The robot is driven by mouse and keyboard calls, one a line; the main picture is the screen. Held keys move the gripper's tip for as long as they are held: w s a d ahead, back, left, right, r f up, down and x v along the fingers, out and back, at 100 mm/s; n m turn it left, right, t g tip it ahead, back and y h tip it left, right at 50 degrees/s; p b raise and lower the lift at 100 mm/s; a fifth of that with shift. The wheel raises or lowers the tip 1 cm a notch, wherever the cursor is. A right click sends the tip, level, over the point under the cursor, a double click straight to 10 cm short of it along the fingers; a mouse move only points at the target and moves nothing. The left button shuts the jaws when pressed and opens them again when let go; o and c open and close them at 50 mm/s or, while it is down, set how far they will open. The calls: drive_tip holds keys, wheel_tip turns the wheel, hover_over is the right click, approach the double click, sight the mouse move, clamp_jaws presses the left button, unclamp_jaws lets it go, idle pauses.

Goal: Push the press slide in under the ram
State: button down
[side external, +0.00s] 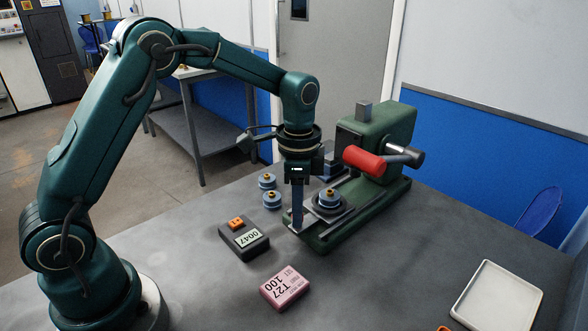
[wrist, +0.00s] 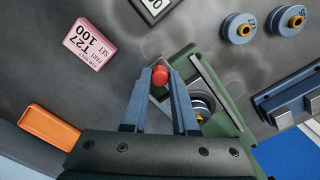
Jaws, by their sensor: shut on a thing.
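The green press (side external: 388,135) stands on a long green base at the back right, with a red-gripped lever on its side. Its slide (side external: 343,209) is drawn out at the front end of the base, clear of the press head. A blue electrode with a brass top (side external: 329,197) sits upright on the slide; it shows partly behind a finger in the wrist view (wrist: 203,104). My gripper (side external: 297,226) points down at the slide's front end. In the wrist view its fingers are shut on a red knob (wrist: 160,75).
Two more blue electrodes (side external: 269,190) stand left of the press, near a blue-grey block (side external: 329,163). A dark meter reading 0047 (side external: 244,243) and a pink labelled block (side external: 285,288) lie in front. A white tray (side external: 497,295) is at the right. The table between is clear.

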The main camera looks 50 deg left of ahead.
sight(316, 213)
drive_tip(key=shift+w+r, duration=0.1)
drive_tip(key=shift+w, duration=2.3)
drive_tip(key=c, duration=0.7)
unclamp_jaws()
drive_tip(key=shift+r, duration=2.55)
